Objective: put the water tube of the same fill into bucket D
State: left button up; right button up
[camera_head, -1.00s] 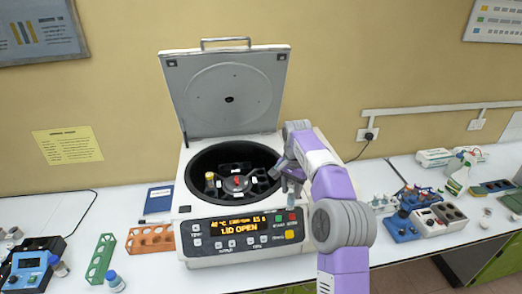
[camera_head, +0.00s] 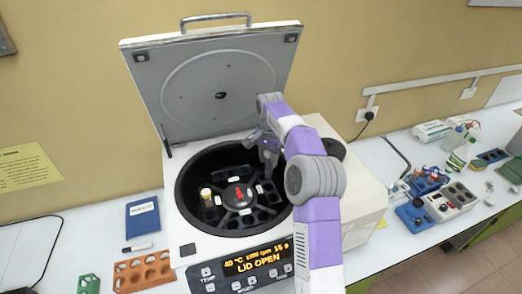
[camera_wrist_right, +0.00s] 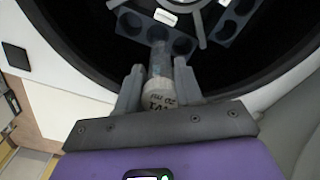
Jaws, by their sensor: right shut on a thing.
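My right gripper (camera_head: 266,150) is over the back right part of the open centrifuge bowl. In the right wrist view it is shut on a tube (camera_wrist_right: 160,68) with a whitish cap (camera_wrist_right: 157,98) bearing dark writing. The tube points toward a grey bucket (camera_wrist_right: 130,24) with round holes; whether its tip is inside a hole I cannot tell. The centrifuge (camera_head: 352,200) has its lid (camera_head: 220,85) up, and its display reads LID OPEN. In the rotor, a tube with a pale yellow cap (camera_head: 206,193) stands in the left bucket. Bucket letters are too small to read. My left gripper is out of view.
The bowl's rim (camera_head: 180,205) surrounds the rotor, which has a red centre knob (camera_head: 239,192). An orange rack (camera_head: 143,271), a green rack (camera_head: 88,284) and a blue notebook (camera_head: 142,219) lie to the left. Blue and grey devices (camera_head: 450,203) stand at right.

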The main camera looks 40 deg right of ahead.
aim_at(268, 176)
jog(key=shift+s+f, duration=0.25)
jog(key=shift+s, duration=0.05)
jog(key=shift+s+f, duration=0.1)
jog(key=shift+f, duration=0.25)
jog(key=f, duration=0.2)
jog(key=f+b, duration=0.1)
jog(key=shift+w+f, duration=0.2)
jog(key=shift+f, duration=0.2)
notch_tip(268, 176, down, 4)
jog(key=b, duration=0.4)
jog(key=shift+f, duration=0.1)
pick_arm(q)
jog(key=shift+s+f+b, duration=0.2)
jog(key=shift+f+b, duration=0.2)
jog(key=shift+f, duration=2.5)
pick_arm(e)
jog(key=shift+f, duration=0.8)
jog(key=o, duration=1.1)
